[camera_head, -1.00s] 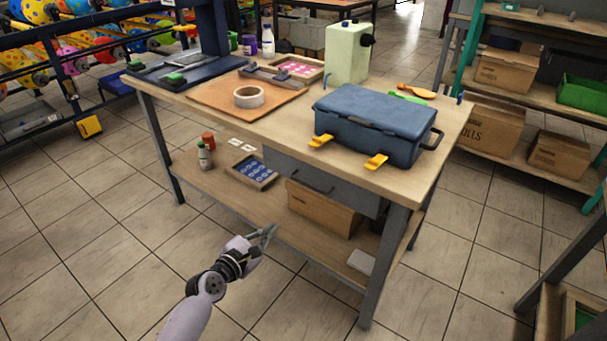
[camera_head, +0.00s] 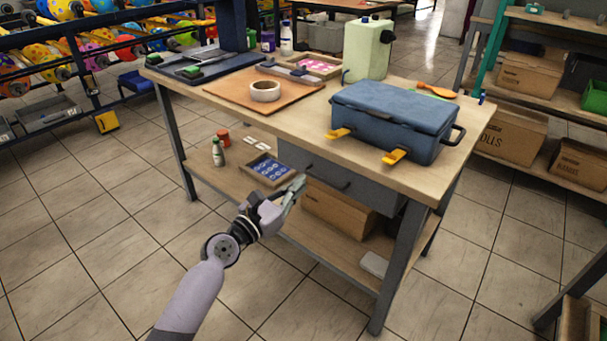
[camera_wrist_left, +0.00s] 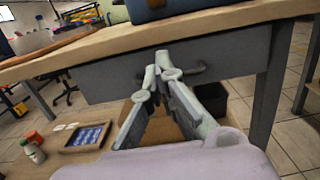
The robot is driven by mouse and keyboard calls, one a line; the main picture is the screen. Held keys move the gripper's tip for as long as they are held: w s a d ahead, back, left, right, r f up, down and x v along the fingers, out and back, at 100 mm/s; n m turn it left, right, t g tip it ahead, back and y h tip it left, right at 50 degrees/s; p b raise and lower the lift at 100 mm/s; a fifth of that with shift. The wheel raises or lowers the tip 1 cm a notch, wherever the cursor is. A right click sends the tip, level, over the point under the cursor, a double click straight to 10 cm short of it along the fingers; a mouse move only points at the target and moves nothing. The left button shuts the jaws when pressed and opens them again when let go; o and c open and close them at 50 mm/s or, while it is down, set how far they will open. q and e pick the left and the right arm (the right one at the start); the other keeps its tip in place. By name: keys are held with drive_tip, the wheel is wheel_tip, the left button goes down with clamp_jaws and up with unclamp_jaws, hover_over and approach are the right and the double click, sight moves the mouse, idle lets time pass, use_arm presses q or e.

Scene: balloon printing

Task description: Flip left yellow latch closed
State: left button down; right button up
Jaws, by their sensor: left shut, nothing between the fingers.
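A blue toolbox (camera_head: 392,118) with its lid down sits on the right part of the wooden workbench (camera_head: 290,128). Two yellow latches stick out from its front side: the left yellow latch (camera_head: 338,134) and the right yellow latch (camera_head: 395,156). Both jut outward over the bench top. My left gripper (camera_head: 296,187) is shut and empty. It is in front of the bench, below the top's front edge, lower and to the left of the left latch. In the left wrist view the fingertips (camera_wrist_left: 162,66) meet before the grey drawer (camera_wrist_left: 100,80). My right gripper is not in view.
A tape roll (camera_head: 265,90) lies on a brown board, left of the toolbox. A pale green canister (camera_head: 368,48) stands behind the toolbox. The bench's front edge lies between my left gripper and the latches. The lower shelf holds a cardboard box (camera_head: 338,207).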

sight(328, 151)
use_arm(q)
drive_tip(key=b+x, duration=0.2)
drive_tip(key=x, duration=0.6)
drive_tip(key=shift+w+d, duration=0.15)
drive_tip(key=shift+w, duration=0.1)
drive_tip(key=r, duration=0.1)
drive_tip(key=r+p, duration=0.1)
drive_tip(key=r, duration=0.1)
drive_tip(key=shift+w+d, duration=0.15)
drive_tip(key=shift+w, duration=0.05)
drive_tip(key=shift+r, duration=0.55)
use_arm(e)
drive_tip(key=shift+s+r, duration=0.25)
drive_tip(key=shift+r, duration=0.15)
use_arm(q)
drive_tip(key=shift+p, duration=0.3)
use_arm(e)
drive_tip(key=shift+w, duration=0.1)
